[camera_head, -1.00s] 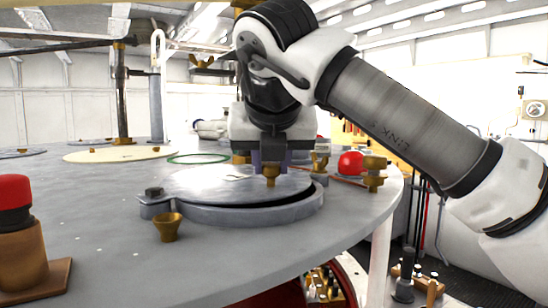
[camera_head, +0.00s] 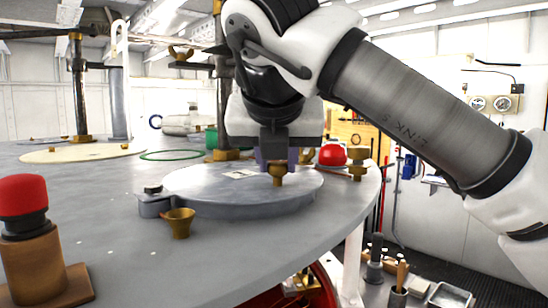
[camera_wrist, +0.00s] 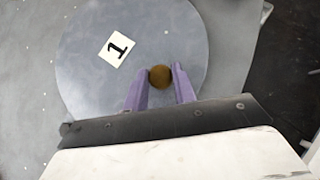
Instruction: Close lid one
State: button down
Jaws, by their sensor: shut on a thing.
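Lid one (camera_head: 222,189) is a round grey metal disc on the deck in the head view. It looks level and down on its rim, with no dark gap at the front edge. Its hinge (camera_head: 154,202) is at its left. In the wrist view the lid (camera_wrist: 170,30) bears a white label with a black "1" (camera_wrist: 116,49). A brass knob (camera_wrist: 160,77) stands near the lid's edge. My gripper (camera_head: 274,163) is at the knob, its purple fingers on either side of it in the wrist view, shut on it. The lid's far side is partly hidden by my gripper.
A brass funnel-shaped piece (camera_head: 179,223) stands close in front of the hinge. A red-topped post (camera_head: 25,210) stands at the left front. The deck's front middle is clear.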

jog(key=shift+s, duration=0.1)
dwell(0.5)
jog(key=c, duration=1.5)
grip_release()
jog(key=o, duration=0.4)
jog(key=shift+s, duration=0.15)
jog(key=v, duration=0.6)
jog(key=shift+r+p, duration=0.25)
jog(key=shift+p, duration=0.15)
jog(key=shift+s+r, duration=0.35)
jog(key=shift+s, duration=0.15)
